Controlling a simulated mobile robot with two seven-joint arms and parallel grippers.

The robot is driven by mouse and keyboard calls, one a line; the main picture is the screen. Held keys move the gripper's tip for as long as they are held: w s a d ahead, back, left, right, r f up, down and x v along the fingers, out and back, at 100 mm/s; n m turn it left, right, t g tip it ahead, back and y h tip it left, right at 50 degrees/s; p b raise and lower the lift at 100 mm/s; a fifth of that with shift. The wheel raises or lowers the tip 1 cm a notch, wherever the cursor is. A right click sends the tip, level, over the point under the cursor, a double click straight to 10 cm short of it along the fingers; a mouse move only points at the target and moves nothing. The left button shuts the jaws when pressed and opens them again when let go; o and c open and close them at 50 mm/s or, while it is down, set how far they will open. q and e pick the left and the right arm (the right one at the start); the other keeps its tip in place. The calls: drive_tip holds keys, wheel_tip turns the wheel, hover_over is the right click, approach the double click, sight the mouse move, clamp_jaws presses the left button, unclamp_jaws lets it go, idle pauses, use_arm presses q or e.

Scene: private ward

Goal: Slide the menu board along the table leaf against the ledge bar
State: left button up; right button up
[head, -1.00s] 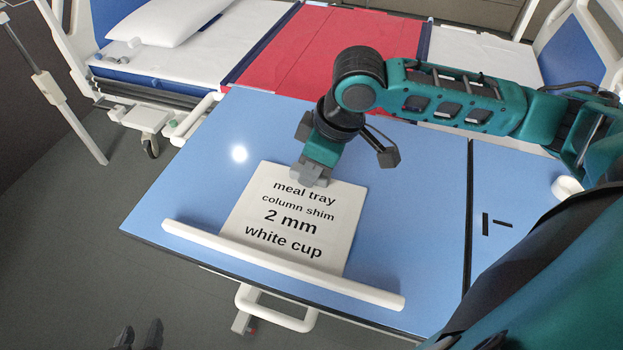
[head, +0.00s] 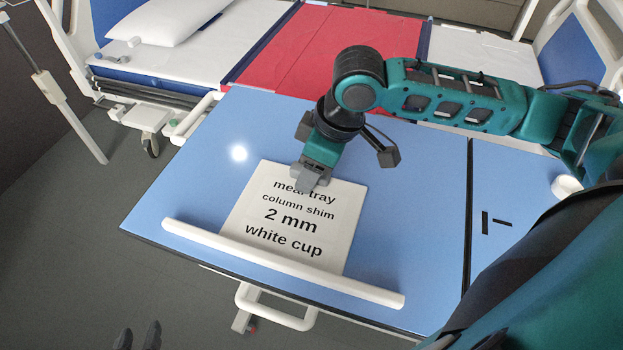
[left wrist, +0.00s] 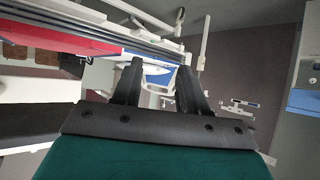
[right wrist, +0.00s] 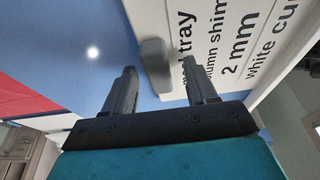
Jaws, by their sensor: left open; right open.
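The menu board (head: 290,250) is a white square with black text, flat on the blue table leaf (head: 180,190). Its near edge reaches the white ledge bar (head: 285,264) in the head view; I cannot tell whether they touch. A grey block (right wrist: 155,65) shows at the board's far edge in the right wrist view. My right gripper (right wrist: 162,80) is open, its fingers apart on either side of that block. In the head view it hangs over the board's far edge. My left gripper (head: 138,337) is open and empty, off the table at bottom left.
A bed with a red cover (head: 330,45) and a white pillow (head: 165,18) stands behind the table. A white cup-like item (head: 567,187) and dark slots lie on the right table section, past a dark seam. The leaf left of the board is clear.

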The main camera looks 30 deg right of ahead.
use_arm(q)
drive_tip(key=p, duration=0.1)
drive_tip(key=r+p, duration=0.1)
drive_tip(key=p, duration=0.1)
drive_tip(key=shift+s+a+r, duration=0.25)
drive_tip(key=shift+s+a, duration=0.1)
drive_tip(key=shift+s, duration=0.05)
use_arm(e)
drive_tip(key=v, duration=1.3)
use_arm(q)
drive_tip(key=shift+a, duration=0.1)
use_arm(e)
drive_tip(key=shift+s+a+f, duration=0.1)
drive_tip(key=shift+s, duration=0.05)
